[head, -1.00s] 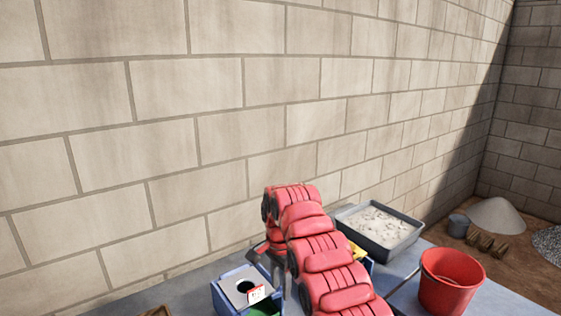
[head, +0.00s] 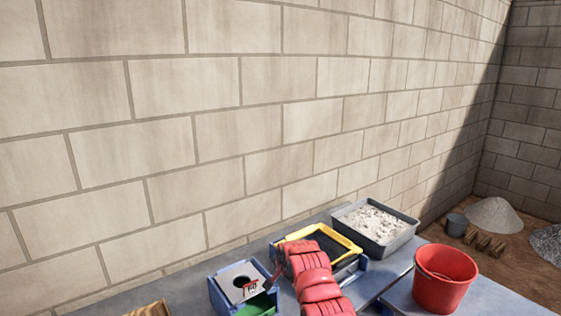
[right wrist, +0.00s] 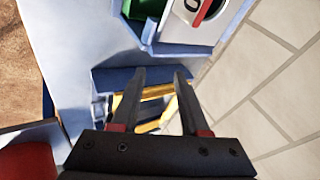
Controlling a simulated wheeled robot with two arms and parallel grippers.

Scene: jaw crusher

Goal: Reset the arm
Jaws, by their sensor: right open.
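My right arm (head: 318,278), red and segmented, rises from the bottom of the head view, over the front of a yellow-rimmed dark tray (head: 290,238) in a blue frame. Its gripper is mostly hidden there. In the right wrist view my right gripper (right wrist: 154,74) is open, with two dark fingers apart and nothing held. Part of the yellow rim (right wrist: 148,118) shows beyond and between the fingers. A blue box-shaped machine (head: 222,298) with a grey top, round hole, green part and red-white piece stands left of the arm. My left gripper is not in view.
A grey tray (head: 408,236) of pale crushed material stands at the back right. A red bucket (head: 443,290) is at the right. A wooden item (head: 150,310) shows at the lower left edge. A block wall (head: 220,130) runs close behind the table.

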